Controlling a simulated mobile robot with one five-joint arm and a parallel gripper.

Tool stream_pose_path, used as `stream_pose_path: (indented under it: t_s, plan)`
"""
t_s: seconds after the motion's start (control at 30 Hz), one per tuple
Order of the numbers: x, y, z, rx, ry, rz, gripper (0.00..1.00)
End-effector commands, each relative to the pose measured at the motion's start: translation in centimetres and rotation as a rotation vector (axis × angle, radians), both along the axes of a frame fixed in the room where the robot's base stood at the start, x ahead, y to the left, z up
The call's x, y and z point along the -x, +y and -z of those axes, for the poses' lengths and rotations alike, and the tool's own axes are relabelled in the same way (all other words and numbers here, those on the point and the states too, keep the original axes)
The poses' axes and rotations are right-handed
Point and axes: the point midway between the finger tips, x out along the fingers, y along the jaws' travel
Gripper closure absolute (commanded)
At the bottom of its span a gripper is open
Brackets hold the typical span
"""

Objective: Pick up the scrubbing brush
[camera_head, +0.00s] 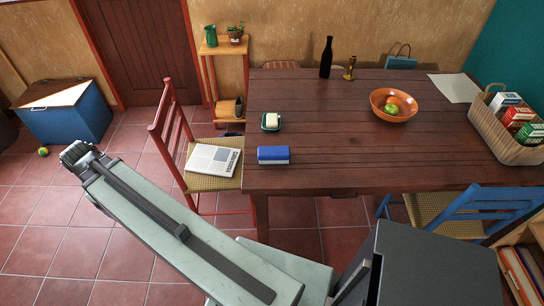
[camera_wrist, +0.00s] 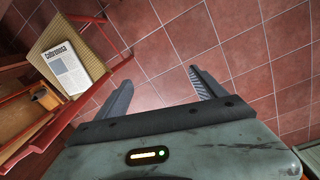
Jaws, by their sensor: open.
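The scrubbing brush (camera_head: 273,154) looks like a blue block with a pale lower edge. It lies at the near left edge of the dark wooden table (camera_head: 340,130) in the head view. It does not show in the wrist view. My gripper (camera_wrist: 160,76) is open and empty, with its two fingers apart above bare floor tiles. In the head view, the end of my arm is at the left, left of the red chair and well away from the brush; the fingers are hard to make out there.
A red chair (camera_head: 171,120) with a magazine (camera_head: 212,159) stands left of the table. A soap dish (camera_head: 271,121) sits behind the brush. An orange bowl (camera_head: 393,104), dark bottle (camera_head: 326,58) and basket (camera_head: 500,131) stand farther off. A blue chair (camera_head: 490,205) is at right.

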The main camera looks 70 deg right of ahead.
Motion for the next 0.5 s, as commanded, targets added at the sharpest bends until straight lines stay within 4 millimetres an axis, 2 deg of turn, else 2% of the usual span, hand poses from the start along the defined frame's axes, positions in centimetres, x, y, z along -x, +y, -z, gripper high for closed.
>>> stream_pose_path:
  t_s: [0.03,0.07,0.1,0.17,0.2,0.27,0.3,0.4,0.5]
  plan:
    - [1.0,-5.7,0.6,0.023,0.02,-0.005,0.2]
    - [2.0,-8.9,0.7,0.037,0.036,-0.023,0.2]
    - [3.7,-13.1,0.9,0.052,0.06,-0.047,0.2]
    - [6.8,-19.2,1.1,0.071,0.102,-0.081,0.2]
    - [9.3,-23.0,1.2,0.077,0.134,-0.105,0.2]
    - [13.5,-28.2,1.3,0.08,0.184,-0.14,0.2]
    - [16.4,-31.2,1.4,0.076,0.214,-0.16,0.2]
    - [23.3,-36.8,1.4,0.056,0.285,-0.209,0.2]
    - [28.6,-40.1,1.3,0.032,0.333,-0.243,0.2]
